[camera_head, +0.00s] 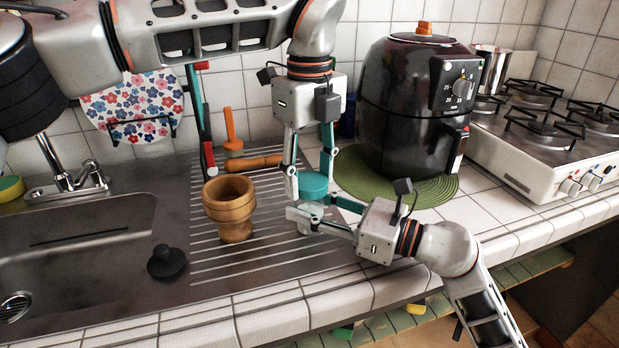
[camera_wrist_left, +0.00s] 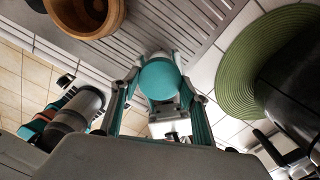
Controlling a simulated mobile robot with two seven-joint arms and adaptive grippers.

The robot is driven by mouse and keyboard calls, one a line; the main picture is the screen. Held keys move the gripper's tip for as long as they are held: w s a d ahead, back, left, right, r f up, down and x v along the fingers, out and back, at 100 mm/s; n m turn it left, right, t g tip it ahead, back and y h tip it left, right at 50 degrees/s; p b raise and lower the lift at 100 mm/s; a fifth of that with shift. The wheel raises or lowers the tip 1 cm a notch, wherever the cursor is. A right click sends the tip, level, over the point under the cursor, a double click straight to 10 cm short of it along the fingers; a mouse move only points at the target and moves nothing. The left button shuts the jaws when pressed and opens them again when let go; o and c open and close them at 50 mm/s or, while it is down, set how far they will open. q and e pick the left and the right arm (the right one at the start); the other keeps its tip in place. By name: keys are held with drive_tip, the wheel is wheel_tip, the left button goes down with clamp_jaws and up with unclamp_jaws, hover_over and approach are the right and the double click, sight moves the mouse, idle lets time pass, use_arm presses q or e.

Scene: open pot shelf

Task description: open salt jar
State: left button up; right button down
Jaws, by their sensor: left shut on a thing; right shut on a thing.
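The salt jar's round teal lid (camera_head: 313,184) is over the drainboard near its right edge. My left gripper (camera_head: 310,188) reaches down from above and is shut on the lid, with a finger on each side. The lid also shows between the left fingers in the left wrist view (camera_wrist_left: 159,78). My right gripper (camera_head: 318,212) comes in from the lower right, just below the lid, and is shut on the salt jar's body. The body is mostly hidden by the fingers and lid. I cannot tell whether the lid is apart from the body.
A wooden mortar (camera_head: 230,205) stands close on the left, and a black stopper (camera_head: 166,262) lies by the sink (camera_head: 75,245). A black air fryer (camera_head: 408,110) on a green mat (camera_head: 440,192) stands close behind on the right. The stove (camera_head: 545,150) is farther right.

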sight(309, 180)
use_arm(q)
drive_tip(key=shift+r, duration=0.2)
drive_tip(key=shift+r, duration=2)
use_arm(e)
drive_tip(key=c, duration=1.3)
unclamp_jaws()
drive_tip(key=shift+o, duration=0.2)
